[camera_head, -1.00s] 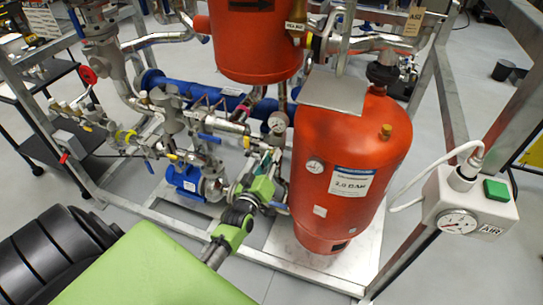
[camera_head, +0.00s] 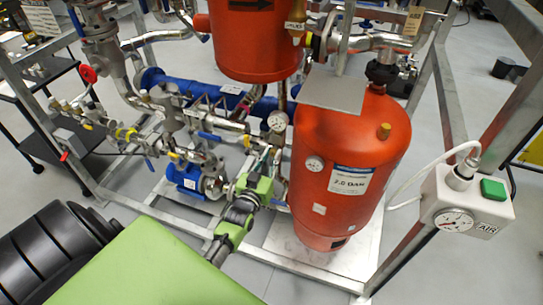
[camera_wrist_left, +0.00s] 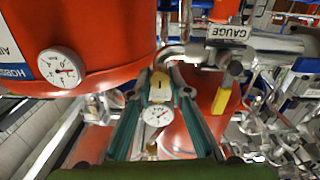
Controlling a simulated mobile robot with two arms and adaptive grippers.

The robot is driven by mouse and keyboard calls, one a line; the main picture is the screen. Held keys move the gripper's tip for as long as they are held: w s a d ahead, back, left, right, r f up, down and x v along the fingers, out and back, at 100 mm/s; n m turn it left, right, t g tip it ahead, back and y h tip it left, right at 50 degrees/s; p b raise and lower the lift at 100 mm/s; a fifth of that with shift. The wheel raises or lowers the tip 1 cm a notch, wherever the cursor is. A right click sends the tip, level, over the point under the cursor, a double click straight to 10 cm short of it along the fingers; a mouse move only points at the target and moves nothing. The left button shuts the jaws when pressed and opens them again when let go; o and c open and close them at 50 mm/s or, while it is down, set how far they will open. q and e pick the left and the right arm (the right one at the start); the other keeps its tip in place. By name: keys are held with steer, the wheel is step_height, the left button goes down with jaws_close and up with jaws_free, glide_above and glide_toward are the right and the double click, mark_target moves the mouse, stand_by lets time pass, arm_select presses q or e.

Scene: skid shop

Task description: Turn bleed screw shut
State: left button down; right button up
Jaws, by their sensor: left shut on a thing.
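My left gripper (camera_head: 266,158) reaches in among the pipes just left of the red tank. In the left wrist view its two teal fingers (camera_wrist_left: 160,82) close around a small yellow, brass-like piece (camera_wrist_left: 159,88), which I take to be the bleed screw. The screw's slot or turn angle is too small to read. A round white gauge (camera_wrist_left: 157,115) shows between the fingers. In the head view the arm and pipework hide the screw. My right gripper is not in view.
The red tank (camera_head: 345,165) stands close on the gripper's right. A blue pump (camera_head: 187,178) and several valves lie to its left. A pipe tagged GAUGE (camera_wrist_left: 229,32) and a yellow handle (camera_wrist_left: 221,100) are near the fingers. A grey AIR box (camera_head: 468,206) stands at right.

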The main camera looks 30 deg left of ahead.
arm_select(q)
steer(key=shift+f, duration=0.1)
steer(key=c, duration=1.9)
jaws_free()
steer(key=v, duration=1.2)
steer(key=shift+f, duration=0.1)
